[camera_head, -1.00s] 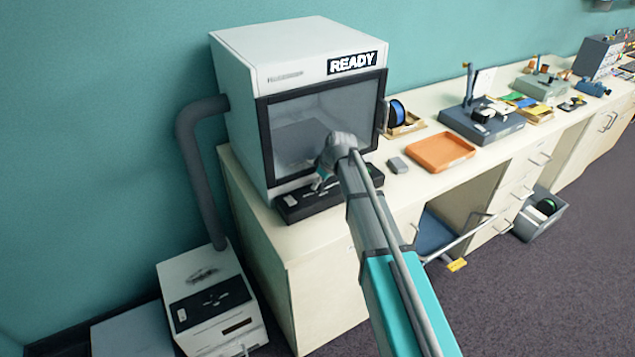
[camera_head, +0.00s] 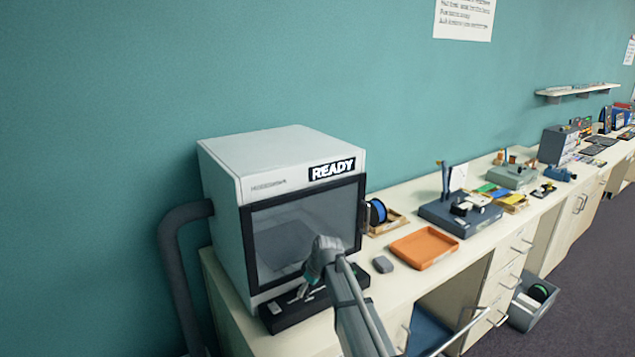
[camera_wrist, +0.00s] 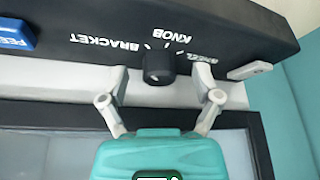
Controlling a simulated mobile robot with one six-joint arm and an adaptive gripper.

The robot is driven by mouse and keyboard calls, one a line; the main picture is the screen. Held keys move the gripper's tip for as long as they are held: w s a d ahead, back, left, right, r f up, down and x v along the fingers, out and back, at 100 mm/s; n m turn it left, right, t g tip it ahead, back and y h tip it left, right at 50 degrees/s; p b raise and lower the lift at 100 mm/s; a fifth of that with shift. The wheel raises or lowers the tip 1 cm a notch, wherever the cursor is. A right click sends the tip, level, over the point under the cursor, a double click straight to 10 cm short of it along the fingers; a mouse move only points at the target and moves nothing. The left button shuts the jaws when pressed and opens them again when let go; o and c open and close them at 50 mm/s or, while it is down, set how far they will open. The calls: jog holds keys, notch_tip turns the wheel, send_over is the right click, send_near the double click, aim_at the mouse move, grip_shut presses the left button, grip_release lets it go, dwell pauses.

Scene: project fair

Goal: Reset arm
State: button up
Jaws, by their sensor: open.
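My gripper (camera_wrist: 161,95) is open in the wrist view, with its two fingers spread apart. A black knob (camera_wrist: 159,66) on a control panel (camera_wrist: 70,40) shows between and just beyond the fingertips; I cannot tell whether they touch it. The panel carries the words BRACKET and KNOB, a blue button (camera_wrist: 15,36) and a light grey button (camera_wrist: 250,70). In the head view my arm (camera_head: 355,315) reaches to the front of a white enclosed machine (camera_head: 280,155) marked READY. Its dark-framed door (camera_head: 300,235) is shut. My wrist hides part of the panel there.
Right of the machine on the counter are a grey block (camera_head: 382,264), an orange tray (camera_head: 424,248), a blue spool (camera_head: 377,212) and a dark grey device (camera_head: 460,215). A grey bin (camera_head: 533,303) stands on the floor. A thick grey hose (camera_head: 180,270) runs down the machine's left side.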

jog(key=s+d+r+m+h+p, duration=0.1)
jog(key=s+d+r+m+p, duration=0.2)
jog(key=s+d, duration=0.4)
jog(key=s+d+r+m+g+h+p, duration=0.1)
jog(key=s+d+r+m+p, duration=0.3)
jog(key=s+d, duration=0.3)
jog(key=s+d+r+m+g+h+p, duration=0.1)
jog(key=s+d+r+m+p, duration=0.3)
jog(key=s+d, duration=0.3)
jog(key=s+r+p, duration=0.1)
jog(key=s, duration=0.3)
jog(key=shift+d+h+p, duration=0.15)
jog(key=shift+h+p, duration=0.15)
jog(key=shift+p, duration=0.05)
dwell(0.5)
